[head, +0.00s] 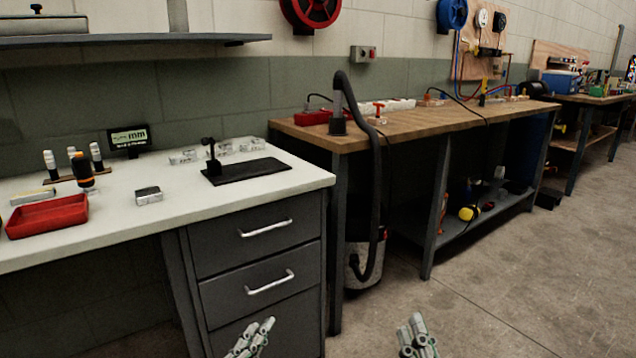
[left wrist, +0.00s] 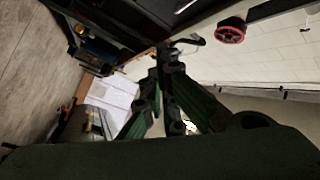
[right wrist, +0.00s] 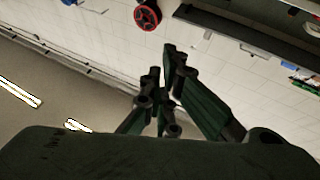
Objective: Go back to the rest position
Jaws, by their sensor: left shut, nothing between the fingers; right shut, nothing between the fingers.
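My left gripper (head: 258,335) shows at the bottom edge of the head view, in front of the grey drawer cabinet. Its fingers are together and empty; they also fill the middle of the left wrist view (left wrist: 165,60). My right gripper (head: 414,328) is at the bottom edge, further right, over the bare concrete floor. Its fingers are together and empty, as the right wrist view (right wrist: 162,65) also shows. Both grippers are apart from the benches and touch nothing I can see. Most of both arms is out of the head view.
A white-topped bench (head: 160,216) with drawers (head: 258,236) stands at left, bearing a red tray (head: 47,216) and a black stand (head: 246,172). A wooden-topped bench (head: 420,128) stands beyond, with a black hose and a vacuum (head: 362,268) at its near end. The concrete floor (head: 500,290) at right is clear.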

